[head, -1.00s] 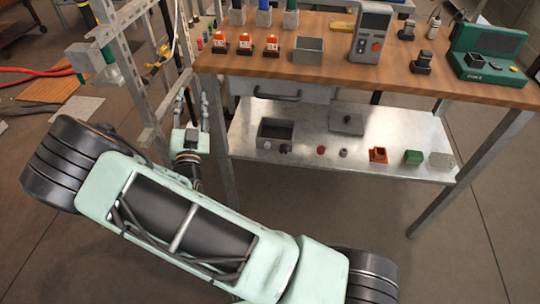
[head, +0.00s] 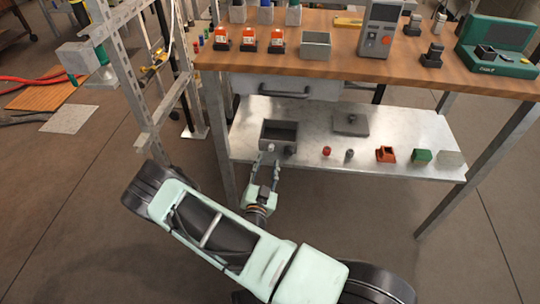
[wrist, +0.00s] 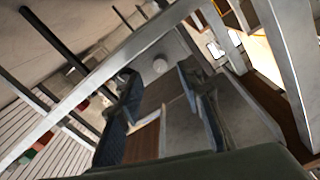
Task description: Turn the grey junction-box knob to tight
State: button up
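The open-topped grey junction box (head: 265,131) stands on the metal lower shelf, at its left end. A pale round knob (head: 270,148) is on its front, with a darker grey knob (head: 291,150) to the right. My gripper (head: 269,163) is open and empty, just in front of and below the pale knob, its fingers pointing at the box. In the wrist view a pale round knob (wrist: 160,66) shows between the spread fingertips of my gripper (wrist: 158,72), apart from both. I cannot tell the knob's turn setting.
The metal shelf (head: 400,137) also bears a grey lid (head: 351,124), a red knob (head: 326,151), an orange part (head: 386,154) and a green block (head: 421,156). The wooden bench top (head: 345,67) overhangs it. A table leg (head: 217,135) and metal frame stand left.

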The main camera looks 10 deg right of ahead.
aim_at(270, 150)
jog(key=b+x, duration=0.1)
jog(key=x, duration=0.4)
jog(key=shift+w, duration=0.1)
grip_shut()
